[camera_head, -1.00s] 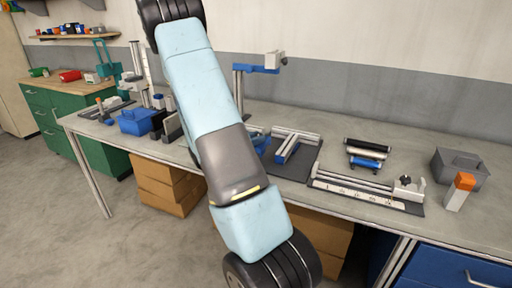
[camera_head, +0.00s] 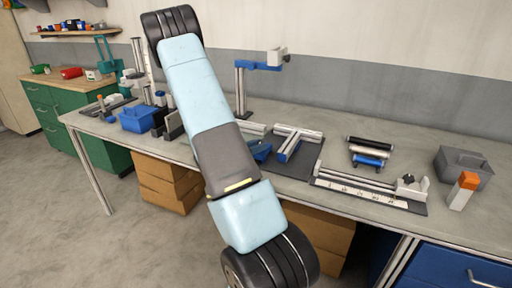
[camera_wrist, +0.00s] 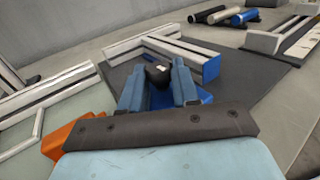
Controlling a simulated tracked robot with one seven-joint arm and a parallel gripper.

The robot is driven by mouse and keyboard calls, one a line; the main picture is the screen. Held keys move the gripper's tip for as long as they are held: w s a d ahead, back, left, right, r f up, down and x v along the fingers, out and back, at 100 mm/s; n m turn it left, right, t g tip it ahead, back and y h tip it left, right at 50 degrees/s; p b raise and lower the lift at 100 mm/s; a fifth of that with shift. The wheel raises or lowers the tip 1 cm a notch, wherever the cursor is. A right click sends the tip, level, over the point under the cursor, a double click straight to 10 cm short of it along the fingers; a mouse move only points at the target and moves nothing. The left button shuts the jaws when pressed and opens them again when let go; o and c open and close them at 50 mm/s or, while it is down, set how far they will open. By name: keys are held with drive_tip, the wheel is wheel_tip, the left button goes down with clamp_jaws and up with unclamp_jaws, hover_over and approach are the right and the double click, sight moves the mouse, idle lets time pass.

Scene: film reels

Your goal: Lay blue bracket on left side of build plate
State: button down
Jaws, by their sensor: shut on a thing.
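In the wrist view my gripper (camera_wrist: 158,88) is shut on the blue bracket (camera_wrist: 163,99), which shows as a bright blue patch between and beside the fingers. Much of the bracket is hidden by the fingers and the wrist. A small black block (camera_wrist: 157,74) shows just beyond the fingertips. The dark build plate (camera_wrist: 119,75) lies under and beyond the gripper, with pale metal rails on it. The gripper is at its near left part; I cannot tell whether the bracket touches the plate.
An orange part (camera_wrist: 70,136) and a pale frame (camera_wrist: 50,105) lie left of the gripper in the wrist view. A ruler fixture (camera_head: 365,190), dark and blue rollers (camera_head: 369,150) and a grey bin (camera_head: 463,168) stand to the right. A blue bin (camera_head: 137,119) stands left.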

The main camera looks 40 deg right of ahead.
drive_tip(key=c, duration=0.8)
unclamp_jaws()
drive_tip(key=shift+r, duration=0.1)
drive_tip(key=a, duration=0.4)
drive_tip(key=w+a, duration=0.1)
drive_tip(key=a, duration=0.2)
drive_tip(key=w+a, duration=0.1)
drive_tip(key=a, duration=0.3)
drive_tip(key=shift+w+a, duration=0.15)
drive_tip(key=shift+a, duration=0.2)
drive_tip(key=shift+s+a+r+m+t+y, duration=1.5)
drive_tip(key=shift+s+a+r+m+y, duration=1.3)
drive_tip(key=shift+s+a+r, duration=1)
drive_tip(key=shift+s+a+r+m+t+y, duration=1.5)
drive_tip(key=shift+s+a+r+m+y, duration=1.25)
drive_tip(key=shift+a+r, duration=1.8)
drive_tip(key=shift+s+a+r+m+t+y, duration=1.5)
drive_tip(key=shift+s+a+r+m+y, duration=0.85)
drive_tip(key=shift+s+a+r+y, duration=1.7)
